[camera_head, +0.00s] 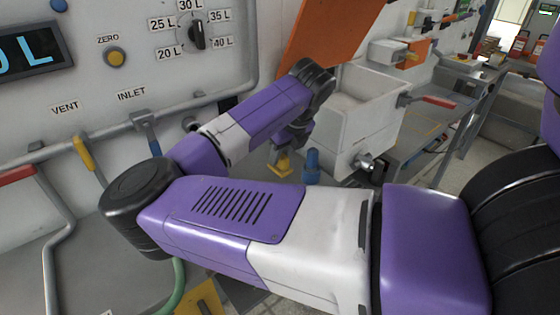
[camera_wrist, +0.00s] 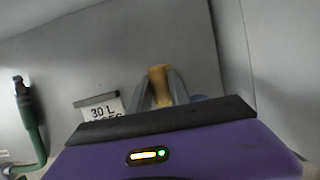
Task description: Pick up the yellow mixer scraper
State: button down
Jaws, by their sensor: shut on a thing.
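The yellow mixer scraper (camera_wrist: 159,82) is between the two grey fingers of my gripper (camera_wrist: 160,92) in the wrist view. The fingers are shut on it. In the head view a small yellow part of the scraper (camera_head: 281,169) shows just below my gripper (camera_head: 276,155), behind my purple and white arm. Most of the scraper and the fingers are hidden there, and I cannot tell whether it touches anything below.
A blue knob-like part (camera_head: 312,165) stands close on the right. Pipes and a yellow lever (camera_head: 87,152) line the wall at left. A "30 L" label (camera_wrist: 103,112) is near my gripper.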

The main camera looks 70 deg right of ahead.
notch_tip(320, 180, up, 18)
jog(key=p, duration=0.1)
jog(key=shift+f, duration=0.25)
